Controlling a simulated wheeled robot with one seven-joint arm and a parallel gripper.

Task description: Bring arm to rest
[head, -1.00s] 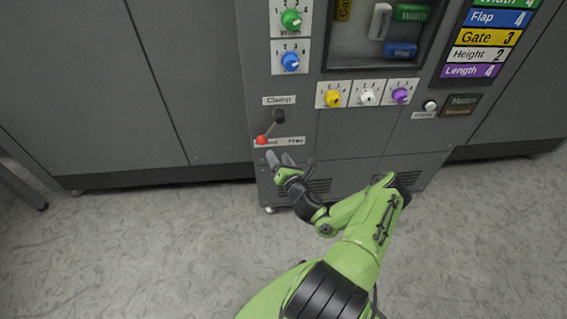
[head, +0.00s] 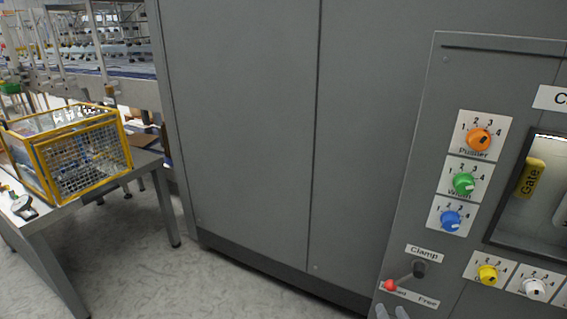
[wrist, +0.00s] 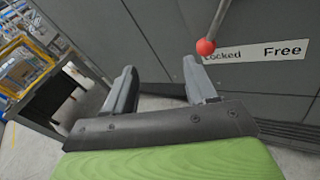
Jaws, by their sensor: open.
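My gripper (wrist: 160,88) is open and empty in the wrist view, its two grey fingers apart. The red ball (wrist: 206,47) of the clamp lever is just beyond the right finger, apart from it as far as I can tell. In the head view, only the grey fingertips of my gripper (head: 391,312) show at the bottom edge, below the lever's red ball (head: 390,286). The lever points down and left, with its ball at the "Locked" end of the Locked/Free label. The rest of my arm is out of the head view.
The grey machine panel carries orange (head: 479,140), green (head: 464,184), blue (head: 451,220) and yellow (head: 487,275) dials close to the lever. A table (head: 64,215) with a yellow-framed mesh crate (head: 92,187) stands at left. The floor between is clear.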

